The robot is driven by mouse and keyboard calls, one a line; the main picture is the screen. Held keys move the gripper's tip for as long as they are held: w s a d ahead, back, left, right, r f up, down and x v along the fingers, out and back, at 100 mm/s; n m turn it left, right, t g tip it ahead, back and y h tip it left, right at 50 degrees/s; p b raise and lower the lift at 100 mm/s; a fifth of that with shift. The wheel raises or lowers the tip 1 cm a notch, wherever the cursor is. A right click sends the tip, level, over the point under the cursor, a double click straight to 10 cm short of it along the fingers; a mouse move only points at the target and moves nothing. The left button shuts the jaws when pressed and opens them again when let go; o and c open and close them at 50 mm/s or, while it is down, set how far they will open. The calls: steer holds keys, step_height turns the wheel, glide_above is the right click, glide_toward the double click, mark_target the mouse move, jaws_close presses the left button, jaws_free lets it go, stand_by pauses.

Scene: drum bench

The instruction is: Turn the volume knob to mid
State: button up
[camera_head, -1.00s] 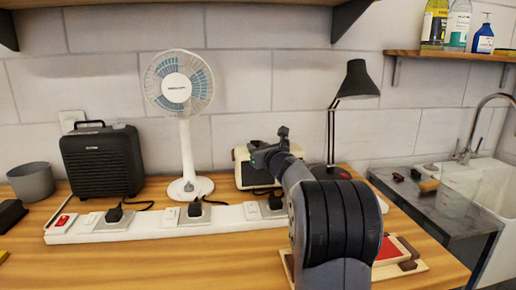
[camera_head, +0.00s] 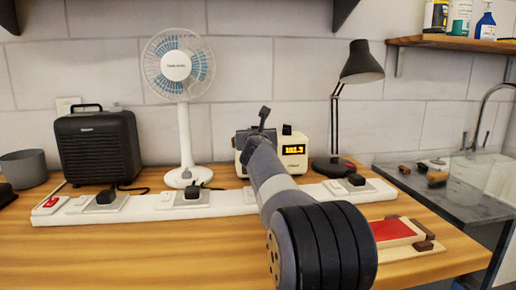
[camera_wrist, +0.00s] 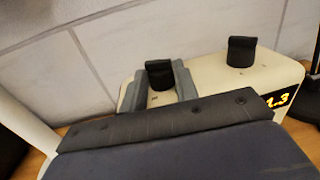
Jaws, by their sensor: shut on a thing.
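The cream radio (camera_head: 290,165) stands on the bench behind my arm, with a lit orange display (camera_head: 294,149) on its front. Two dark knobs rise from its top. The left knob (camera_wrist: 160,71) sits between the two grey fingers of my gripper (camera_wrist: 161,88), which is shut on it. The right knob (camera_wrist: 240,50) stands free, and it also shows in the head view (camera_head: 287,129). No label shows which knob is volume. In the head view my gripper (camera_head: 250,134) is at the radio's left top, and my arm hides part of the radio.
A white power strip (camera_head: 225,205) with black plugs runs across the bench in front of the radio. A white fan (camera_head: 185,130) stands to the left and a black lamp (camera_head: 340,110) close to the right. A black speaker-like box (camera_head: 98,150) is farther left.

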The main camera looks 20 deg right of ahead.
steer(key=shift+w+a+f+m+g+h+b, duration=0.1)
steer(key=shift+a+m+g+h+b, duration=0.2)
steer(key=shift+h, duration=0.25)
steer(key=shift+w+a+f+m+g+h+b, duration=0.15)
steer(key=shift+m+g+h, duration=0.2)
steer(key=shift+h, duration=0.2)
steer(key=m+g+h, duration=0.1)
steer(key=m+g+h+p, duration=0.1)
steer(key=shift+w+r+h, duration=0.15)
steer(key=shift+r+h, duration=0.15)
steer(key=shift+a+m+g+h+p, duration=0.1)
steer(key=shift+m+g+h+p, duration=0.65)
steer(key=shift+m+h+p, duration=0.15)
steer(key=shift+w+m+g, duration=0.1)
steer(key=shift+m+g, duration=0.25)
steer(key=shift+g, duration=0.05)
steer(key=shift+f+h+p, duration=0.1)
steer(key=shift+h+p, duration=0.2)
steer(key=o, duration=0.9)
steer(key=shift+o, duration=0.2)
